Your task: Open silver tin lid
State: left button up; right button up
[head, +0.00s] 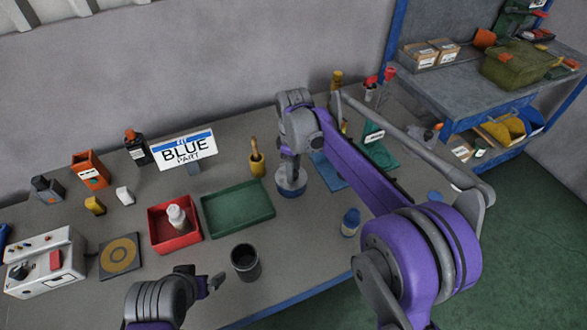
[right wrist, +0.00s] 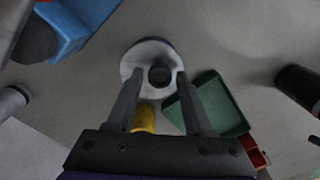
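The silver tin (head: 291,187), round with a blue lower band, stands on the table right of the green tray in the head view. In the right wrist view its pale round lid (right wrist: 138,60) with a dark centre knob (right wrist: 160,75) is seen from above. My right gripper (head: 290,165) is directly over the tin, pointing down. In the right wrist view its fingers (right wrist: 160,74) are apart, one on each side of the knob with a gap; contact cannot be told. My left gripper (head: 212,284) is low in the head view, left of a dark cup, away from the tin.
A green tray (head: 238,209) and a red bin (head: 160,237) holding a white bottle (head: 177,217) are left of the tin. The dark cup (head: 245,262) and a blue bottle (head: 350,222) stand near the front edge.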

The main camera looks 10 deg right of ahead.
grip_shut()
dwell(1.1)
